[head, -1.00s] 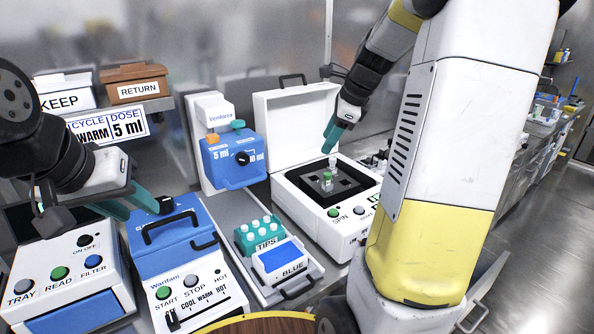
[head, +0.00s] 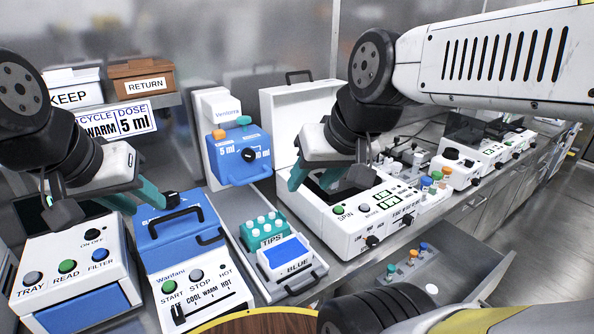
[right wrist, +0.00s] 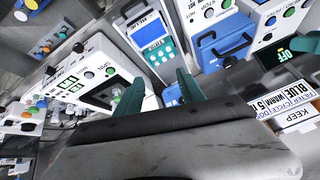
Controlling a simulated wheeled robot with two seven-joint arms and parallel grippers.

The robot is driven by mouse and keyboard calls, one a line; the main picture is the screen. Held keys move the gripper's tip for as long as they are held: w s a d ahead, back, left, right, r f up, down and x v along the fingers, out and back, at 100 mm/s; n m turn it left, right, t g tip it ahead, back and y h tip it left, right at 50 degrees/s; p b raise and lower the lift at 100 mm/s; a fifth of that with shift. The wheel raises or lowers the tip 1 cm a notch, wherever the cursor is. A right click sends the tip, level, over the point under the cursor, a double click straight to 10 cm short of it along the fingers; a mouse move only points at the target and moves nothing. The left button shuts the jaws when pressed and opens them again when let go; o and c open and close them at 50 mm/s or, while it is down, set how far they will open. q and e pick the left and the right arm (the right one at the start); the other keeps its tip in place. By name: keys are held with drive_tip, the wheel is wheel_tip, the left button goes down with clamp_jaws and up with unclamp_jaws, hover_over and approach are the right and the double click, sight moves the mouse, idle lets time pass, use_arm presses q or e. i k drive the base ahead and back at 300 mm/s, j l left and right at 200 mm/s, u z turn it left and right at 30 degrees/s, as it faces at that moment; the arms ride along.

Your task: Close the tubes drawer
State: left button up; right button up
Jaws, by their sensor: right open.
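The tubes drawer (head: 458,272) is pulled out from the bench front at the lower right of the head view. Several tubes with orange, green and blue caps (head: 408,258) stand in it. It also shows at the upper left of the right wrist view (right wrist: 62,22). My right gripper (head: 330,172) is open and empty above the white centrifuge, up and left of the drawer and apart from it. Its two green fingers are spread in the right wrist view (right wrist: 160,88). My left gripper (head: 142,198) looks open and empty over the blue-lidded device, far from the drawer.
The white centrifuge (head: 368,232) stands on the bench with its lid (head: 285,115) raised. The TIPS rack (head: 262,228) and blue plate holder (head: 288,258) are left of it. More devices (head: 478,160) line the bench at right. Floor (head: 560,210) shows beyond the drawer.

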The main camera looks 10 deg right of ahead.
sight(467, 270)
drive_tip(key=k+l, duration=0.25)
drive_tip(key=z, duration=0.45)
drive_tip(key=l+z, duration=0.1)
drive_tip(key=z, duration=0.4)
drive_tip(key=l+z, duration=0.1)
drive_tip(key=z, duration=0.35)
drive_tip(key=l+z, duration=0.1)
drive_tip(key=z, duration=0.35)
